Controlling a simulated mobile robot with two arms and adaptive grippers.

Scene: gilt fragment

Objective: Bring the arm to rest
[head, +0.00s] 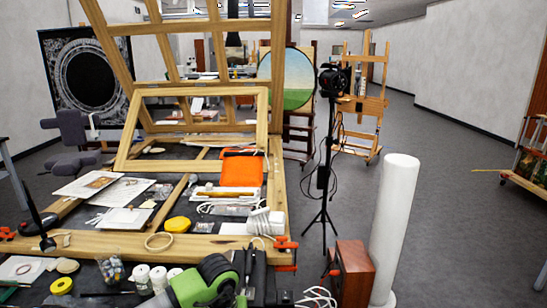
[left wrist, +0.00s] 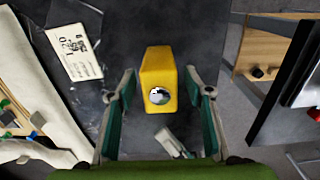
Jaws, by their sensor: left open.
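My left gripper (left wrist: 160,78) is open in the left wrist view, with its two dark green fingers spread wide. A yellow block-like thing with a shiny round silver part (left wrist: 160,70) shows between the fingers, with a gap on each side, so it is not gripped. How far below the fingertips it lies, I cannot tell. In the head view a green and dark grey part at the bottom centre appears to be my left gripper (head: 205,284), over the front of the bench; its fingertips are not clear there. My right gripper is in neither view.
The bench (head: 100,272) is crowded with papers, jars and a large wooden frame (head: 215,243). A white post (head: 395,225) and a wooden box (head: 354,272) stand right of it. A black tripod stand (head: 322,180) is behind. Grey floor (head: 460,230) is open at right.

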